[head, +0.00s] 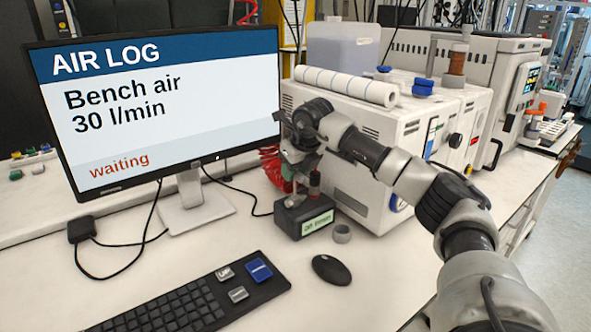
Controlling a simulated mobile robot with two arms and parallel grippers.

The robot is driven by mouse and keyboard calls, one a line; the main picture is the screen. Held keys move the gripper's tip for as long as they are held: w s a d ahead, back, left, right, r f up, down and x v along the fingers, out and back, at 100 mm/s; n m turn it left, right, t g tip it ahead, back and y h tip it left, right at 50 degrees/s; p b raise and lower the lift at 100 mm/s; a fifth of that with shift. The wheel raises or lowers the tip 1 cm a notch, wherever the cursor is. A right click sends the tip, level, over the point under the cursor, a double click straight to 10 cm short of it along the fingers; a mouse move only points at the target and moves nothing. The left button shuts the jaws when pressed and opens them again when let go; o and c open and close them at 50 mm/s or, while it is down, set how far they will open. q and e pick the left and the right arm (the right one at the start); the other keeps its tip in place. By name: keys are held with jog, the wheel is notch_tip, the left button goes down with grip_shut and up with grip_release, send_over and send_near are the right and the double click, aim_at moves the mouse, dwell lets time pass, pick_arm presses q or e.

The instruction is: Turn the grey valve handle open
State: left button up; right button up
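A small black block (290,220) with a pale label (317,223) stands on the bench, right of the monitor's foot. A small upright fitting (314,183) with reddish and dark parts rises from its top. My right gripper (293,165) is over the block, pointing down at the fittings there. The grey valve handle cannot be made out clearly; my gripper and wrist cover that spot. Whether the fingers are open, or touch anything, does not show. My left gripper is not in view.
A monitor (165,110) reading "Bench air 30 l/min" and "waiting" stands left of the block. A red coiled hose (272,168) lies behind. A white instrument (345,165) stands close on the right. A keyboard (190,300), mouse (332,270) and grey ring (342,234) lie in front.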

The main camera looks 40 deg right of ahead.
jog(key=shift+c, duration=0.4)
grip_shut()
jog(key=n+p, duration=0.1)
jog(key=n+y+p, duration=0.1)
jog(key=n+p, duration=0.1)
jog(key=shift+d+r+n, duration=0.1)
jog(key=shift+r+n, duration=0.1)
jog(key=shift+n, duration=0.1)
jog(key=n+y+p, duration=0.1)
jog(key=n, duration=0.1)
jog(key=n+g+y+p, duration=0.1)
jog(key=n+p, duration=0.1)
jog(key=n, duration=0.1)
jog(key=shift+w, duration=0.1)
jog(key=n+g+y+p, duration=0.1)
jog(key=n, duration=0.3)
jog(key=shift+d+f+n+p, duration=0.1)
jog(key=shift+n+p, duration=0.2)
jog(key=shift+n, duration=0.1)
jog(key=n+g+y, duration=0.1)
jog(key=n+g, duration=0.1)
jog(key=n, duration=0.2)
jog(key=shift+w, duration=0.1)
jog(key=shift+n, duration=0.4)
